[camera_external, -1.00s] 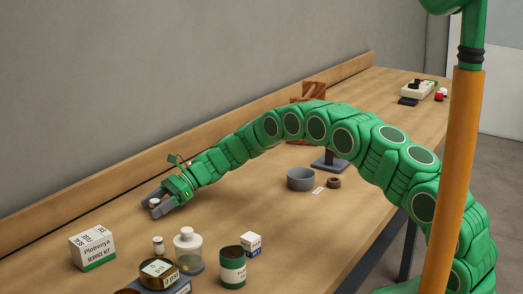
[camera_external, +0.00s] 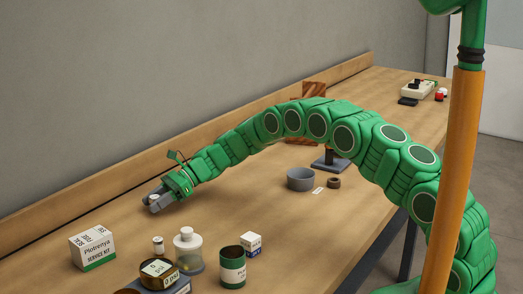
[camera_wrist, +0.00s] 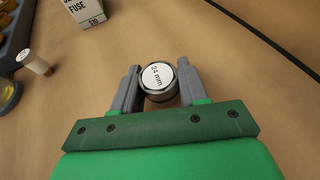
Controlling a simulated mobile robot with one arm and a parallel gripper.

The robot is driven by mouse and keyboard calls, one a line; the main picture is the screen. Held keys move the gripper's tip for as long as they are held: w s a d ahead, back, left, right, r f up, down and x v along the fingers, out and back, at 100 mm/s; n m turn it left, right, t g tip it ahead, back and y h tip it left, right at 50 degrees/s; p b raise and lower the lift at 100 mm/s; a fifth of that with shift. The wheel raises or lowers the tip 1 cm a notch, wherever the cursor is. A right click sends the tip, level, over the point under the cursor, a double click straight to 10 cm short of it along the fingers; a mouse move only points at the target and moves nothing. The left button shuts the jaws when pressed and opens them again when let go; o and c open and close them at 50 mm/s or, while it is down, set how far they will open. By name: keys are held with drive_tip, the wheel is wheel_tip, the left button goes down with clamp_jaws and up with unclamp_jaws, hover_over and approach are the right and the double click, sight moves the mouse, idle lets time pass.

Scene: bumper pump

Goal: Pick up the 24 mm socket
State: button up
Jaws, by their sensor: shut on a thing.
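The 24 mm socket (camera_wrist: 158,78) is a short metal cylinder with a white top label reading "24 mm". In the wrist view it sits between the two grey fingers of my gripper (camera_wrist: 157,88), which are shut on it from both sides. In the external view my gripper (camera_external: 155,201) is low over the bench at the left, near the back ledge. The socket is hard to make out there among the fingers. I cannot tell whether it still touches the bench.
A grey dish (camera_external: 300,179) and brown ring (camera_external: 334,183) lie right. Bench between is clear.

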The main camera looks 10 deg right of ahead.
drive_tip(key=s+d+r, duration=0.9)
drive_tip(key=s+r, duration=0.1)
drive_tip(key=r, duration=0.1)
drive_tip(key=shift+d+r, duration=0.35)
drive_tip(key=shift+d, duration=0.05)
